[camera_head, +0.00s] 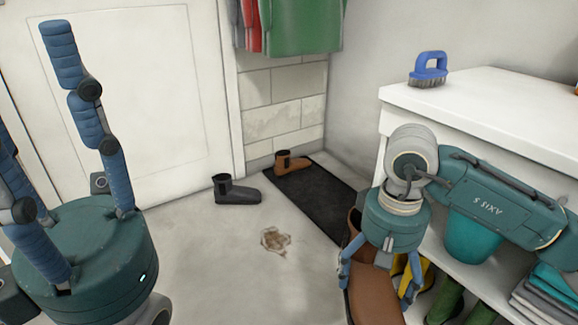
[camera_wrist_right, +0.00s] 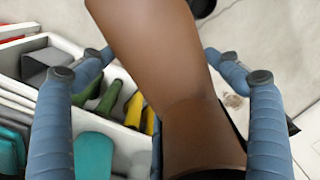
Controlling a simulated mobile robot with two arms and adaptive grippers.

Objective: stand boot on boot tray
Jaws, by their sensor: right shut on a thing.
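A tall brown boot (camera_head: 375,300) is in my right gripper (camera_head: 376,284), at the lower right of the head view. In the right wrist view the brown boot (camera_wrist_right: 180,80) runs between the blue fingers of my right gripper (camera_wrist_right: 167,75); its ends are cut off. The dark boot tray (camera_head: 315,194) lies on the floor by the wall, left of and beyond the right gripper. A brown piece with a dark opening (camera_head: 354,222) shows behind the gripper; I cannot tell whether it is part of this boot. My left gripper (camera_head: 32,88) is open and empty, fingers up.
A low brown shoe (camera_head: 292,162) stands on the tray's far end. A dark shoe (camera_head: 237,189) stands on the floor left of it. A brown stain (camera_head: 275,241) marks the open floor. The white shelf (camera_head: 480,115) bears a blue brush (camera_head: 429,69), with green boots (camera_head: 445,298) below.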

